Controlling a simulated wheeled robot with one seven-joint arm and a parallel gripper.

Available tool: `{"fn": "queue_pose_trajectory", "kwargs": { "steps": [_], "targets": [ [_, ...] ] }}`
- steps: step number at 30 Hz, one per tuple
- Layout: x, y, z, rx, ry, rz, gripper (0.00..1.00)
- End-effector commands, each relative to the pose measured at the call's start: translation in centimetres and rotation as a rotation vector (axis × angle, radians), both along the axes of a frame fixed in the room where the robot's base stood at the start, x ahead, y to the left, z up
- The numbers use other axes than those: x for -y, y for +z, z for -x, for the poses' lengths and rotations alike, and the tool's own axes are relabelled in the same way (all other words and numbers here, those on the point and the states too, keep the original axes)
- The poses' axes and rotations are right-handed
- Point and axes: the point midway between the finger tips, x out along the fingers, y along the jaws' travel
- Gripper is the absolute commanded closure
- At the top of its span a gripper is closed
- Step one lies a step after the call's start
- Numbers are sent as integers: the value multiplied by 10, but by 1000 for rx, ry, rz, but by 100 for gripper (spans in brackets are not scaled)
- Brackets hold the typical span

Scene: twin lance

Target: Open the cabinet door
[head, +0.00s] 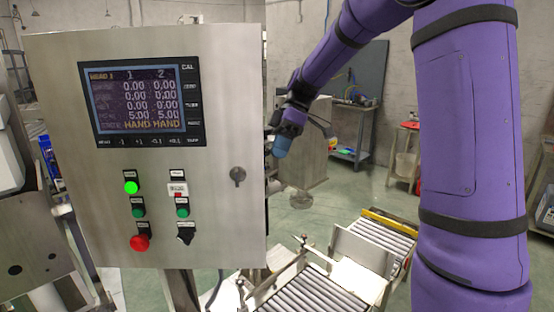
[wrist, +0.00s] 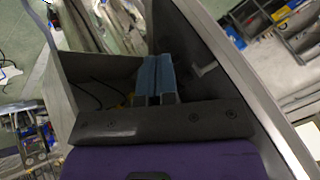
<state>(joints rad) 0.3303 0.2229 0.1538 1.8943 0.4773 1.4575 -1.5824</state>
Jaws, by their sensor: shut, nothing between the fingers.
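The steel cabinet door (head: 223,120) fills the left of the head view, with a display, several buttons and a dark latch (head: 238,176) near its right edge. My gripper (head: 279,152) is just beyond that right edge, fingers shut and empty. In the wrist view the blue fingers of my gripper (wrist: 157,62) lie together between the cabinet body (wrist: 70,103) on the left and the slanted door (wrist: 225,68) on the right. Dark cables show inside the cabinet, so the door stands ajar. Whether the fingers touch the door's inner face is unclear.
Roller conveyors (head: 315,292) stand low to the right of the cabinet.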

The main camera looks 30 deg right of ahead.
Motion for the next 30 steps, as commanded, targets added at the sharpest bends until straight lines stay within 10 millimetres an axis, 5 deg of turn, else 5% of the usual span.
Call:
{"fn": "queue_pose_trajectory", "kwargs": {
  "steps": [13,21,30],
  "targets": [
    [-45,-66,23,-3,0,1,100],
    [-58,-65,53,0,-2,2,100],
    [-61,-65,59,-1,-2,2,100]
  ]
}}
